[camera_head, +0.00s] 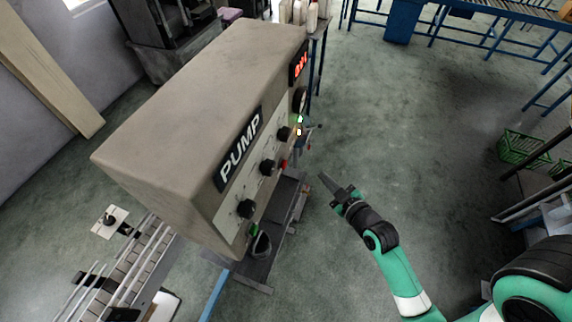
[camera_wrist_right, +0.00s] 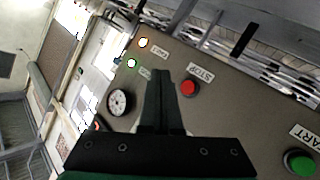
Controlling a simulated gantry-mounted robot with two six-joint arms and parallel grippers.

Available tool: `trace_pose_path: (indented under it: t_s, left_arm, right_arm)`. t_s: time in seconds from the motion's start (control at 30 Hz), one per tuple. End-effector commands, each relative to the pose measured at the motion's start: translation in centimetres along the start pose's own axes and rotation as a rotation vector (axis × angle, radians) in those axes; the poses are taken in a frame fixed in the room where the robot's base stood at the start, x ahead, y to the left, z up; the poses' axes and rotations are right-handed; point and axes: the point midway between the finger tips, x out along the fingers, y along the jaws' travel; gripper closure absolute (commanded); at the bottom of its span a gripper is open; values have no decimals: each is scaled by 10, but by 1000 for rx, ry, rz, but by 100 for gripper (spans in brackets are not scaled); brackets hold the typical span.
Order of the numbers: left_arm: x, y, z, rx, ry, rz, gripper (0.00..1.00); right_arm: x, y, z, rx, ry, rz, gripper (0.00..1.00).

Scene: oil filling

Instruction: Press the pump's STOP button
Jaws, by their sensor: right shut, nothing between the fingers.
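The pump (camera_head: 195,130) is a large beige box labelled PUMP, with a control panel on its right side. Its red STOP button (camera_wrist_right: 188,88) shows in the right wrist view under a STOP label, just right of my fingertips. The red button also shows small in the head view (camera_head: 284,164). My right gripper (camera_head: 324,178) is shut and empty, to the right of the panel and apart from it in the head view. In the right wrist view, the shut fingers (camera_wrist_right: 157,78) point toward the panel. My left gripper is not in view.
A green button (camera_wrist_right: 300,162) sits at the panel's lower right in the wrist view, beside a START label. A conveyor (camera_head: 140,260) runs below the pump. Open floor (camera_head: 400,110) lies right of it.

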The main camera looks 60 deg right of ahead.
Motion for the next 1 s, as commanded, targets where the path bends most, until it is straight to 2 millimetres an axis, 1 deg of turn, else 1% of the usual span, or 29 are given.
trace_pose_path:
  t_s: [0.13,0.23,0.43,0.6,0.77,1.0]
  left_arm:
    - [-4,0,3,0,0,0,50]
    - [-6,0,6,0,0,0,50]
    - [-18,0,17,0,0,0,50]
    - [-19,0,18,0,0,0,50]
    - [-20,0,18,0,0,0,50]
    - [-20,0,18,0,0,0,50]
  right_arm:
    - [10,-9,-6,-4,2,-6,100]
    - [20,-16,-14,-2,6,-3,100]
    - [41,-32,-28,-1,7,-1,100]
    - [54,-39,-39,1,4,-1,100]
    - [59,-43,-43,2,2,1,100]
    - [60,-43,-44,2,1,1,100]
